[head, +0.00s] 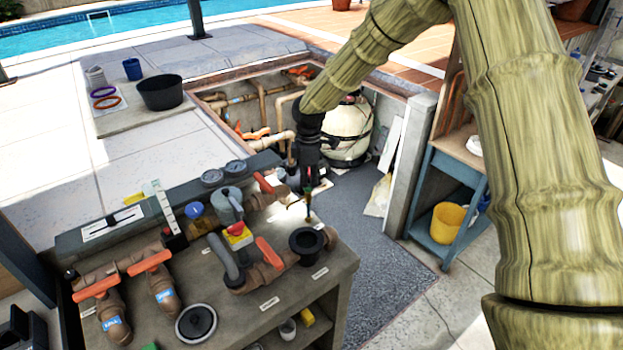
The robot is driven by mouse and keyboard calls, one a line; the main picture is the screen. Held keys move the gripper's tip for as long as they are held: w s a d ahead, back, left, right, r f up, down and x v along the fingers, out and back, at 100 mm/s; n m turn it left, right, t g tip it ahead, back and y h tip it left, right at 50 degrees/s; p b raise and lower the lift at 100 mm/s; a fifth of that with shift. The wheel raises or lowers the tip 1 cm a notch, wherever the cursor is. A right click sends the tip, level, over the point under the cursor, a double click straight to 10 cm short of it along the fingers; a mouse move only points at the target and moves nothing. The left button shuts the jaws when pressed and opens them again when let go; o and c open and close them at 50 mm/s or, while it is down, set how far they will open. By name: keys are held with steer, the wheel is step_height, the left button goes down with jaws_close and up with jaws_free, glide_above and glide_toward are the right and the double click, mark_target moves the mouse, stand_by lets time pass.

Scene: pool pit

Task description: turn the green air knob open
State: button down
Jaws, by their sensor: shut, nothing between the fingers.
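I cannot make out the green air knob for sure. A small green piece (150,346) shows at the bottom edge of the bench, cut off by the picture, and I cannot tell whether it is the knob. My gripper (308,208) points down over the far right part of the workbench (345,268), behind the black round fitting (306,242). Its fingers are shut with nothing visible between them. They are small in the picture, so I cannot tell whether they touch anything below.
Brown pipes with orange valve handles (150,262) stand on the bench, with gauges (212,177), a yellow box with a red button (238,236) and a black lid (196,322). Behind is a pit with a tank (350,132). A blue shelf (452,178) stands right.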

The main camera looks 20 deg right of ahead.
mark_target(309, 186)
steer(key=shift+s+a+f+n, duration=0.25)
steer(key=shift+s+f+n, duration=0.15)
steer(key=shift+f+n, duration=0.35)
steer(key=c, duration=1.2)
jaws_free()
steer(key=shift+a, duration=0.1)
steer(key=shift+o, duration=0.2)
steer(key=shift+w+a+f, duration=0.1)
steer(key=shift+w+f, duration=0.05)
steer(key=shift+w, duration=0.4)
steer(key=shift+s+d+r, duration=0.25)
steer(key=shift+d+r, duration=0.1)
steer(key=shift+r, duration=0.05)
steer(key=shift+w+a+r, duration=0.1)
steer(key=shift+w+r, duration=0.15)
steer(key=shift+r, duration=0.2)
step_height(309, 186, up, 11)
steer(key=shift+s, duration=0.2)
steer(key=shift+f, duration=0.1)
